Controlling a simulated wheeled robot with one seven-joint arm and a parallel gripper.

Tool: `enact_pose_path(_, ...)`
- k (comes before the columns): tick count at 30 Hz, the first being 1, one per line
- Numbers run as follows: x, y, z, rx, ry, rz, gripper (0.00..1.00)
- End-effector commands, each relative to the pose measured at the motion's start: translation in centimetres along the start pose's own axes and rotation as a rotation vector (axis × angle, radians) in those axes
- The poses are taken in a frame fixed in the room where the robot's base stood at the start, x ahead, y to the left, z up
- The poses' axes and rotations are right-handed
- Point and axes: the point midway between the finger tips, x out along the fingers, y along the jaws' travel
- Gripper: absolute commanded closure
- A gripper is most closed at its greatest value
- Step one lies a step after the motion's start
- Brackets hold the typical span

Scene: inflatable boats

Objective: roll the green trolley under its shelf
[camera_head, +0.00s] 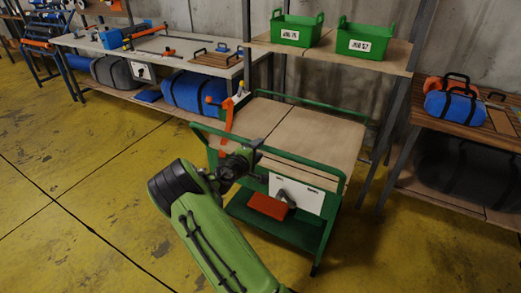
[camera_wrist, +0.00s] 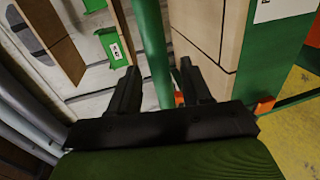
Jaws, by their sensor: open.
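The green trolley (camera_head: 331,133) has wooden top boards and a green lower tray, and stands upright in front of its shelf (camera_head: 392,52). How far its back edge reaches under the shelf I cannot tell. My gripper (camera_head: 254,160) is at the trolley's near side, by the green handle rail. In the wrist view my gripper (camera_wrist: 160,80) is open, with the green rail (camera_wrist: 152,45) running between its two black fingers. Contact between fingers and rail cannot be told. My arm hides part of the trolley's near left side.
Two green bins (camera_head: 297,31) (camera_head: 366,42) stand on the shelf. A shelf post (camera_head: 400,100) rises close to the trolley's right. A workbench (camera_head: 150,45) stands back left, and a bench with a blue bag (camera_head: 455,108) right. An orange clamp (camera_head: 227,120) is at the trolley's left. Yellow floor at left is clear.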

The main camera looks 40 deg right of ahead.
Motion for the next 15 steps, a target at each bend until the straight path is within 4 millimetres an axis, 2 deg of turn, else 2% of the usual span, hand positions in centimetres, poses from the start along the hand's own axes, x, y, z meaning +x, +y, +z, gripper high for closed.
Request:
enact_pose_path(3,1.9,-0.1,0.0,0.003,-0.001,0.0,0.52)
enact_pose_path(6,2.6,-0.1,0.0,0.001,0.001,-0.001,0.52)
enact_pose_path(13,2.7,0.0,0.0,0.0,0.001,-0.001,0.52)
enact_pose_path(14,2.7,0.0,0.0,0.0,0.001,-0.001,0.53)
enact_pose_path(15,2.7,0.0,0.0,0.0,0.001,-0.001,0.59)
